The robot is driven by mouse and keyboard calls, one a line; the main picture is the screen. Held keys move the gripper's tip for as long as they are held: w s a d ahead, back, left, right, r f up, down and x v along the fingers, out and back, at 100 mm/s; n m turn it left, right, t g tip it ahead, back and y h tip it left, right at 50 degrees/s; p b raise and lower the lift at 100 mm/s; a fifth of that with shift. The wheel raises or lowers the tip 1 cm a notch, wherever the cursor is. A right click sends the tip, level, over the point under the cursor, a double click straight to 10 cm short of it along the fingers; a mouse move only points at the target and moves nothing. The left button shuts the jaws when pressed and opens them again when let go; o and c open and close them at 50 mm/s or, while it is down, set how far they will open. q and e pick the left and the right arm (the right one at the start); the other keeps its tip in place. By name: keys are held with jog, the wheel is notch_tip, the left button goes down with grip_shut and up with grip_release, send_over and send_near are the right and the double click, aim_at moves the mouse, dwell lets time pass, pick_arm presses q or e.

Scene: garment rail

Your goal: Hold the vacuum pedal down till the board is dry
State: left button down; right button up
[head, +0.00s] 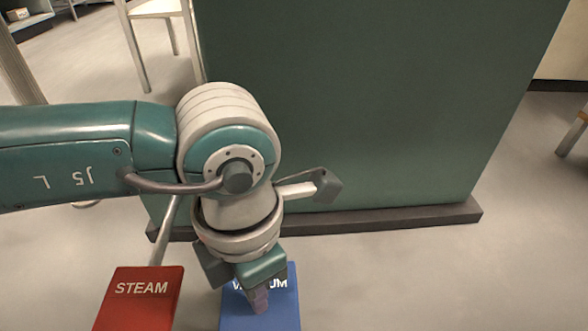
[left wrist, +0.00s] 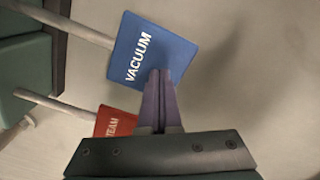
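The blue vacuum pedal (head: 282,312) is low in the head view, with white lettering partly hidden by my left gripper (head: 260,300). The vacuum pedal also shows in the left wrist view (left wrist: 180,50), with the purple fingers of my left gripper (left wrist: 160,75) over its lower edge. These fingers are together with nothing seen between them. I cannot tell whether they touch the pedal or hover above it. The board is not recognisable in either view. My right gripper is not in view.
The red steam pedal (head: 140,300) is just left of the vacuum pedal. A large green cabinet (head: 360,100) with a dark base (head: 400,220) stands behind. Open grey floor (head: 430,285) lies to the right. A white-framed stool (head: 155,10) is at the back left.

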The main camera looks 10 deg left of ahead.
aim_at(261, 315)
pick_arm(q)
jog(key=shift+f+b, duration=0.7)
jog(key=shift+f, duration=2.6)
jog(key=shift+r, duration=0.15)
dwell(1.0)
notch_tip(261, 315, up, 10)
jog(key=p, duration=0.9)
jog(key=shift+f+p, duration=0.2)
jog(key=shift+p, duration=0.15)
jog(key=shift+f, duration=0.1)
